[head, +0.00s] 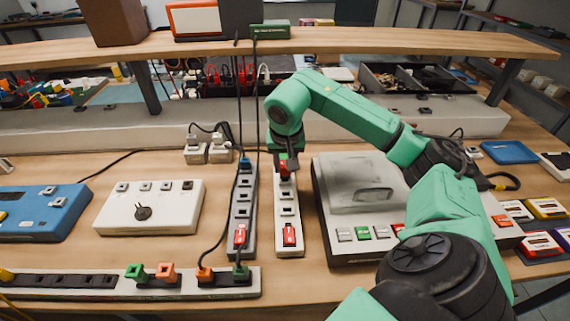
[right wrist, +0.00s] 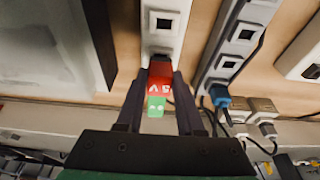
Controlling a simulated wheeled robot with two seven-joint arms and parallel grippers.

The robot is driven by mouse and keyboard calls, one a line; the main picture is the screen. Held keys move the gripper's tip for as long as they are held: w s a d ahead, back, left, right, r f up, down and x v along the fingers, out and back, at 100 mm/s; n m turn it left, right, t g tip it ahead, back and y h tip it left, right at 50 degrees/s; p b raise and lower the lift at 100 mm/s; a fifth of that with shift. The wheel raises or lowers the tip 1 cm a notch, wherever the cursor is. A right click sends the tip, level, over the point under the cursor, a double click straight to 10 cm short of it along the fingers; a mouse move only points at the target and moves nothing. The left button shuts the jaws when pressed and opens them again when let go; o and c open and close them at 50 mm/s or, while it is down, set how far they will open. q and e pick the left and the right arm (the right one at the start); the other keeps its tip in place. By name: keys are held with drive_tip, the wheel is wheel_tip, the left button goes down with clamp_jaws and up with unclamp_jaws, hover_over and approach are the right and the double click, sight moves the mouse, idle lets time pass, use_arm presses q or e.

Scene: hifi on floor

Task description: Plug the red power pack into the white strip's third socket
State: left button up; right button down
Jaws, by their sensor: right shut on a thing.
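The white strip (head: 289,246) lies lengthwise on the table, with a row of square sockets and a red switch (head: 290,235) at its near end. My right gripper (head: 286,162) is over the strip's far end, shut on the red power pack (head: 284,171). In the right wrist view, the red power pack (right wrist: 160,74), with white marks and a green part, sits between the two fingers over the white strip (right wrist: 164,42). Open sockets show beyond it. Whether the pack touches the strip or is in a socket, I cannot tell. My left gripper is not in view.
A grey strip (head: 243,216) with plugs and cables runs close along the left. A grey device (head: 360,187) stands close on the right. White adapters (head: 207,151) sit behind left. A wooden shelf (head: 350,40) spans the back above.

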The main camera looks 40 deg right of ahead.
drive_tip(key=shift+f+b, duration=0.4)
drive_tip(key=shift+f, duration=0.3)
idle(0.6)
drive_tip(key=shift+f, duration=0.2)
idle(1.8)
drive_tip(key=shift+c, duration=2.3)
unclamp_jaws()
drive_tip(key=w+d+p+v, duration=0.1)
drive_tip(key=p+v, duration=0.8)
drive_tip(key=v, duration=1.1)
drive_tip(key=shift+w+r, duration=0.2)
drive_tip(key=shift+r, duration=0.2)
